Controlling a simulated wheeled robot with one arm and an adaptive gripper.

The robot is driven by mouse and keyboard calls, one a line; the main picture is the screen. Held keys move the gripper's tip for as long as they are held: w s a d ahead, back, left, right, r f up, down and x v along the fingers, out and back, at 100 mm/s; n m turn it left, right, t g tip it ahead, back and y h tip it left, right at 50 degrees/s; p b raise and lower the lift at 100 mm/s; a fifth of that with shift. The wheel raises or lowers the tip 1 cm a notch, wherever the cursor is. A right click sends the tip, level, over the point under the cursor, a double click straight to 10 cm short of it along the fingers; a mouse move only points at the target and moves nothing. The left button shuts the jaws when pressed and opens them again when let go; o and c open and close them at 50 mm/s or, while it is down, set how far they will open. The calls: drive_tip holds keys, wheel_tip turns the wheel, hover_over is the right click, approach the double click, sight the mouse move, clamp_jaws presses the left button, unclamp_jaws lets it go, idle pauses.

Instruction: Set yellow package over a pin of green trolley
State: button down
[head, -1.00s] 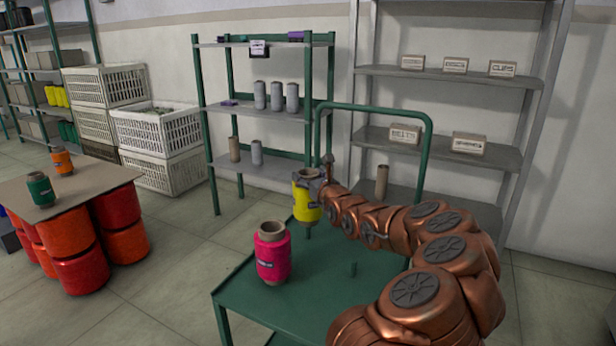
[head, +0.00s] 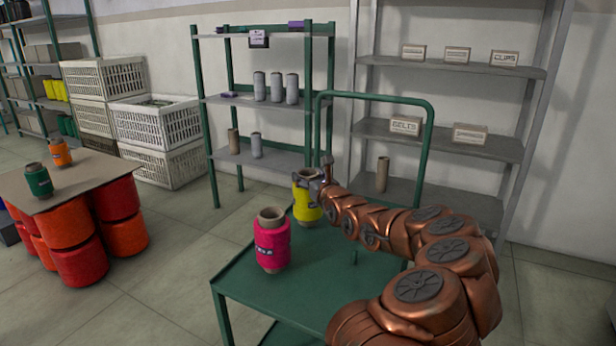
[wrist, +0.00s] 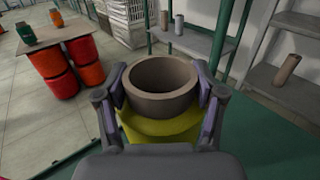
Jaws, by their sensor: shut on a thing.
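The yellow package (head: 306,208), a yellow winding on a brown tube, is at the far left part of the green trolley (head: 300,290). My gripper (head: 314,180) is shut on the top of its tube. In the wrist view the yellow package (wrist: 160,130) is upright between the two pads of my gripper (wrist: 160,92), with the open tube mouth facing up. Its lower end is at or close to the trolley top; I cannot see whether it touches. No pin shows below it.
A pink package (head: 272,241) stands on the trolley, near left of the yellow one. The trolley's green handle (head: 375,98) rises behind. Shelves (head: 265,105) and white crates (head: 160,127) stand farther back. A board with orange and green packages (head: 70,183) is at left.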

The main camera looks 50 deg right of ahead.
wheel_tip(320, 180, down, 2)
drive_tip(key=shift+f+b, duration=0.1)
drive_tip(key=shift+b, duration=0.6)
idle(0.3)
drive_tip(key=shift+c, duration=0.2)
unclamp_jaws()
drive_tip(key=shift+s, duration=0.1)
drive_tip(key=v, duration=1.1)
drive_tip(key=shift+s+a, duration=0.25)
drive_tip(key=shift+s, duration=0.1)
